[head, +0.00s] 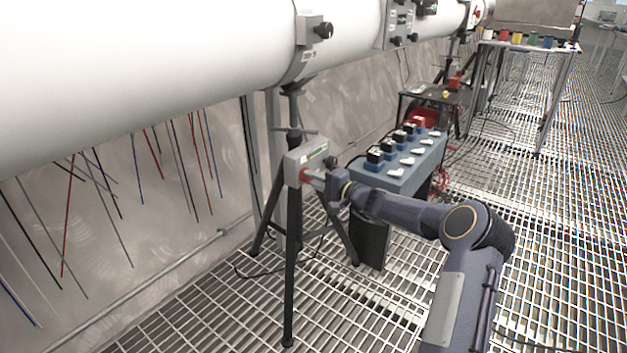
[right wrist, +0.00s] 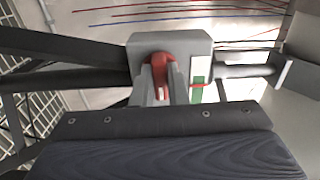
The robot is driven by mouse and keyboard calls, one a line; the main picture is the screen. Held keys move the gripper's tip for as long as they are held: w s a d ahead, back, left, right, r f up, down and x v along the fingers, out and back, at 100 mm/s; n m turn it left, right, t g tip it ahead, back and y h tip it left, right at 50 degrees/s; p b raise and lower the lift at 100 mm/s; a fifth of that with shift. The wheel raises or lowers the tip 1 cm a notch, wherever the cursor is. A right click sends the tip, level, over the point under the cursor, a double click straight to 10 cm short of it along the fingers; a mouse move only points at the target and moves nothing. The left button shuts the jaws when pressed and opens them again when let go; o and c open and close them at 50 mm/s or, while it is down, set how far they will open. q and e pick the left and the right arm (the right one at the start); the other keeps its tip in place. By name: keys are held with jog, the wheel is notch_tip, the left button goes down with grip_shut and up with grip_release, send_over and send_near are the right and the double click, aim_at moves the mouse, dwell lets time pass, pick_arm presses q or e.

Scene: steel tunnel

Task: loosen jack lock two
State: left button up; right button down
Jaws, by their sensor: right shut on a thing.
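The jack is a black tripod stand (head: 292,260) under the white pipe. A grey lock box (head: 305,158) with a green label sits on its column. A red lock handle (head: 303,175) sticks out of the box's front. In the right wrist view, the red handle (right wrist: 161,66) stands between my fingers in front of the grey box (right wrist: 196,44). My right gripper (head: 313,179) reaches in from the right and is shut on the red handle. It also shows in the right wrist view (right wrist: 160,88). The fingers partly hide the handle. My left gripper is not in view.
A blue case (head: 400,168) with several black and white blocks on top stands just right of the jack, close behind my right arm. Coloured rods (head: 69,215) hang along the left wall. A table (head: 530,50) with coloured cups stands at the back right.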

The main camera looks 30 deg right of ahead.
jog(key=shift+f, duration=0.1)
jog(key=c, duration=1.4)
grip_release()
jog(key=shift+c, duration=0.2)
jog(key=shift+s, duration=0.1)
jog(key=p+v, duration=0.2)
jog(key=v, duration=0.5)
jog(key=shift+s, duration=0.35)
jog(key=shift+d, duration=0.15)
